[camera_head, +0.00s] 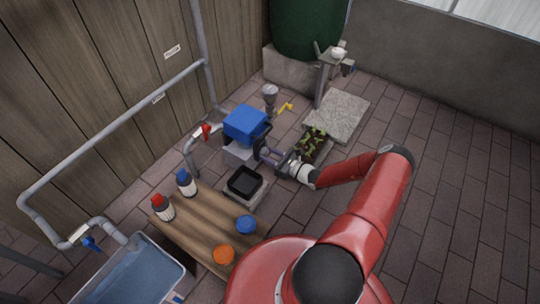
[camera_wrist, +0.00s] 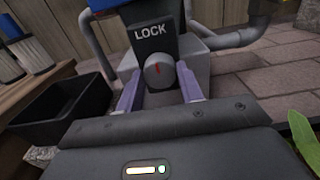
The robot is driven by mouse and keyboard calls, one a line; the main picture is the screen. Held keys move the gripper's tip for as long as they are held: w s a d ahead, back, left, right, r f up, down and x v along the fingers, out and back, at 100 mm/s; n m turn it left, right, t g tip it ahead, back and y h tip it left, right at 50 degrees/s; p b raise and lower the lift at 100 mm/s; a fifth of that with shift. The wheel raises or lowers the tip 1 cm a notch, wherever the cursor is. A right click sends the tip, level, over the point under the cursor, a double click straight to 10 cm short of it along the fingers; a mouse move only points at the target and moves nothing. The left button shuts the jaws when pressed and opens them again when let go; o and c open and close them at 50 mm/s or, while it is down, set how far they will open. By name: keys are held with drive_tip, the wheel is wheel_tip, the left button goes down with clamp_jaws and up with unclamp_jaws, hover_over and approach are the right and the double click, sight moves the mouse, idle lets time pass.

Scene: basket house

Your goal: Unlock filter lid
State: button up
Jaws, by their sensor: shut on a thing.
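The filter is a box with a blue lid (camera_head: 246,121) on a grey block (camera_head: 238,155), left of my gripper (camera_head: 265,148) in the head view. The blue edge also shows at the top of the wrist view (camera_wrist: 104,4). A dark plate marked LOCK (camera_wrist: 151,32) is on the filter's near side. Below the word is a round grey knob (camera_wrist: 157,72) with a near-vertical red mark. My gripper's two purple-grey fingers are on either side of the knob and closed on it. Finger contact is partly hidden in the head view.
A black tray (camera_head: 245,182) stands just below the filter, beside a wooden table (camera_head: 197,238) with bottles (camera_head: 186,185) and caps. A planter (camera_head: 313,148) is right of my gripper. Pipes (camera_head: 120,128) run along the fence. Open brick floor lies to the right.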

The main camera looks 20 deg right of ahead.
drive_tip(key=shift+m, duration=0.3)
drive_tip(key=m, duration=0.3)
drive_tip(key=shift+m+b, duration=0.3)
drive_tip(key=m, duration=0.3)
drive_tip(key=shift+m+b, duration=0.3)
drive_tip(key=m, duration=0.4)
drive_tip(key=shift+m+b, duration=0.3)
drive_tip(key=shift+b, duration=0.05)
drive_tip(key=shift+m, duration=1.9)
drive_tip(key=shift+d, duration=0.1)
drive_tip(key=o, duration=1)
